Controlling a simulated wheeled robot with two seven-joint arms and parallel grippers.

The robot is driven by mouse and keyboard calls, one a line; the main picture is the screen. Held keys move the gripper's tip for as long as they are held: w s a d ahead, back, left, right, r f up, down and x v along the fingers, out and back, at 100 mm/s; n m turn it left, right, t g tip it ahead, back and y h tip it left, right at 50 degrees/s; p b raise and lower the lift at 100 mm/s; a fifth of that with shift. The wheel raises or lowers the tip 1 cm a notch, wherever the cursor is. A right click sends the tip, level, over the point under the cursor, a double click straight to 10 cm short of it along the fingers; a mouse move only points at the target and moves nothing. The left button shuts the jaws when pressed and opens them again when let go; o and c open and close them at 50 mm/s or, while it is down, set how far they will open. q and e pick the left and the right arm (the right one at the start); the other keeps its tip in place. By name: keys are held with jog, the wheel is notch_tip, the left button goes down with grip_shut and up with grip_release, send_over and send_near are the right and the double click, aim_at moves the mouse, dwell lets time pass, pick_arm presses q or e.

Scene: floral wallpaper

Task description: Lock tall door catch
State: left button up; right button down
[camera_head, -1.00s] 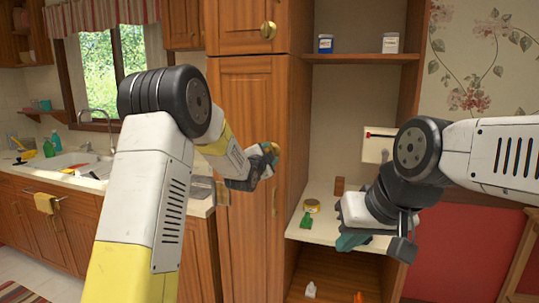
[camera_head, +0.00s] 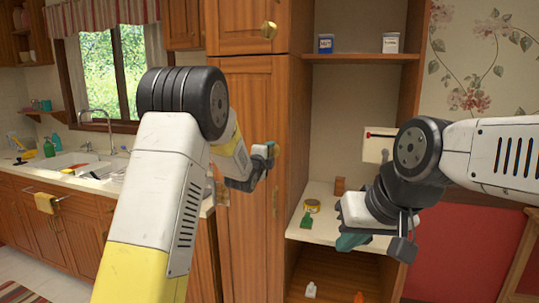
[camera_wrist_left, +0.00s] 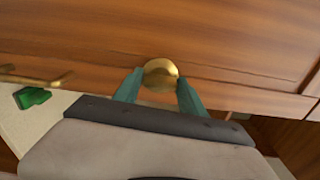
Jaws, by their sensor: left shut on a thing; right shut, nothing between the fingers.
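The tall wooden door (camera_head: 240,130) stands in the middle of the head view and looks closed. My left gripper (camera_head: 271,153) is at its right edge, shut on a round brass knob. The left wrist view shows the brass knob (camera_wrist_left: 160,74) between the teal fingertips. A small brass fitting (camera_head: 275,198) is lower on the door edge; a brass bar-shaped piece (camera_wrist_left: 35,77) shows at left in the wrist view. My right gripper (camera_head: 375,243) is shut and empty in front of the open shelves, apart from the door.
Another brass knob (camera_head: 268,30) is on the upper door. The sink counter (camera_head: 75,170) is at left.

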pick_arm(q)
jog(key=shift+f, duration=0.1)
jog(key=o, duration=1.4)
jog(key=shift+c, duration=0.2)
jog(key=shift+s, duration=0.1)
jog(key=v, duration=0.7)
jog(key=shift+s, duration=0.3)
jog(key=shift+a, duration=0.15)
